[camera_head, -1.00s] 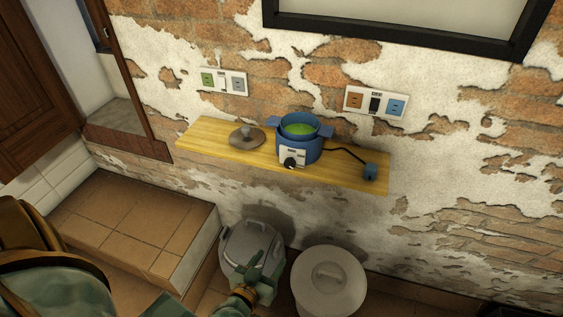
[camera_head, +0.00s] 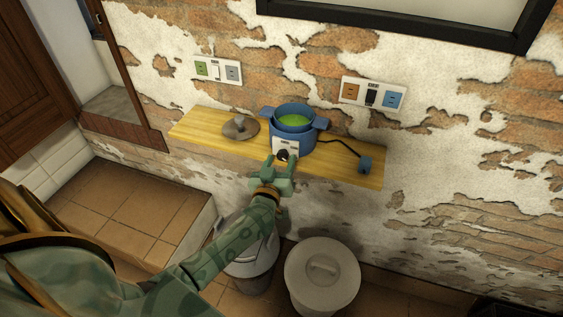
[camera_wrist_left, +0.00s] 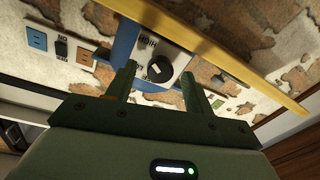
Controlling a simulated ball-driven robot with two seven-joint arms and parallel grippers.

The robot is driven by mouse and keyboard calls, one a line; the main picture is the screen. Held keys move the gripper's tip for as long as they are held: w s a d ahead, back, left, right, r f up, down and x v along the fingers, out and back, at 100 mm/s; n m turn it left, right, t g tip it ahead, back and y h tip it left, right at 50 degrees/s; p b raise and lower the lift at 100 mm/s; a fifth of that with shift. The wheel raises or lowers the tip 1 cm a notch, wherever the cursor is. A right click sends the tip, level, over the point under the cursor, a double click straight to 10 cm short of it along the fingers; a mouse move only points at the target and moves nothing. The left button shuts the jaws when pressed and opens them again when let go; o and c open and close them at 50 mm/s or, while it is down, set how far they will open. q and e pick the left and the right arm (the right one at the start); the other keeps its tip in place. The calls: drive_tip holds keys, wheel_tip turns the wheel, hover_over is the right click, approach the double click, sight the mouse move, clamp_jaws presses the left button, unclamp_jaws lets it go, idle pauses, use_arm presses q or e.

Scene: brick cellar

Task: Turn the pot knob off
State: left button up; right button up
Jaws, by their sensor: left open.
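The blue pot (camera_head: 306,139) with green contents stands on a wooden wall shelf. Its black knob (camera_head: 283,155) sits on a white front panel, and the knob also shows in the left wrist view (camera_wrist_left: 160,69) with a light mark on it. Lettering like "HIGH" is on the panel; I cannot tell the setting for sure. My left gripper (camera_head: 282,163) is open just in front of the panel. In the left wrist view its fingers (camera_wrist_left: 158,76) stand on either side of the knob, apart from it as far as I can see. My right gripper is out of view.
A pot lid (camera_head: 240,128) lies on the shelf (camera_head: 205,125) left of the pot. A cord runs right to a blue plug (camera_head: 365,164). Two socket panels (camera_head: 217,70) (camera_head: 373,95) are on the brick wall. Two bins (camera_head: 322,272) (camera_head: 250,268) stand below the shelf.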

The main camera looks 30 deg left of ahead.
use_arm(q)
drive_tip(key=shift+w+a, duration=0.2)
drive_tip(key=shift+w, duration=0.45)
drive_tip(key=c, duration=1)
